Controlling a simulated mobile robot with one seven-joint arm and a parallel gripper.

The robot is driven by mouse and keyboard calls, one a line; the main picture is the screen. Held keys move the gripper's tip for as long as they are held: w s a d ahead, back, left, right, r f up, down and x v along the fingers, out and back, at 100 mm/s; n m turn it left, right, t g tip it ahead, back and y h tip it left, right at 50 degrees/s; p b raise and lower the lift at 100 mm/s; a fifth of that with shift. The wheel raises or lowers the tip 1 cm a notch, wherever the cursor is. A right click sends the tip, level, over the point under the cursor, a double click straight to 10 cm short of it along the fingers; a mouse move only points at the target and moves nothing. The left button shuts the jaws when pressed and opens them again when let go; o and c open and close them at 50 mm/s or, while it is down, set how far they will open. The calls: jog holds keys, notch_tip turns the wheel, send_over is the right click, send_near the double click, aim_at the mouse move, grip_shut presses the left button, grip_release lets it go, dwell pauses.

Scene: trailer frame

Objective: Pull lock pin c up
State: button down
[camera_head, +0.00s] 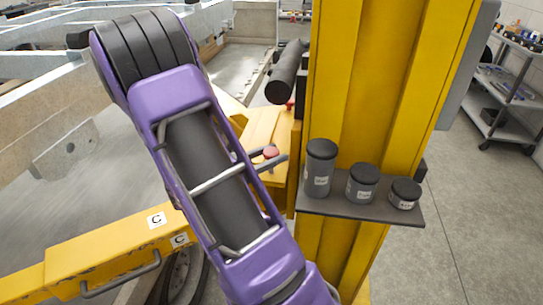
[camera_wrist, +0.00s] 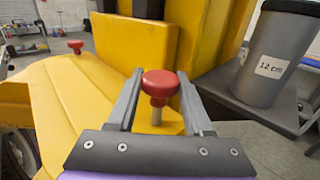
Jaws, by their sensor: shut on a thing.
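A lock pin with a red knob (camera_wrist: 161,84) and a pale metal shaft stands upright in a yellow arm joint beside the column. My gripper (camera_wrist: 160,78) is shut on this pin, with one grey finger on each side of the knob. Some shaft shows under the knob. In the head view the red knob (camera_head: 271,152) shows between the finger ends, right of my purple arm. The yellow lift arm (camera_head: 110,243) at lower left carries two "C" labels; my arm hides part of its run to the joint. No letter shows on the pin itself.
A yellow column (camera_head: 385,90) stands close to the right of the gripper. Its dark shelf (camera_head: 390,212) holds several lidded grey cylinders, one a tall cylinder (camera_wrist: 275,62) marked "12 cm". Another red knob (camera_wrist: 75,45) stands farther left. Grey frame beams lie at left.

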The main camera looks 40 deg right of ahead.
jog(key=shift+r, duration=0.35)
jog(key=shift+c, duration=1.4)
grip_release()
jog(key=shift+a+f, duration=0.1)
jog(key=w+a, duration=0.1)
jog(key=a, duration=1.6)
jog(key=shift+w, duration=0.2)
jog(key=shift+a, duration=0.1)
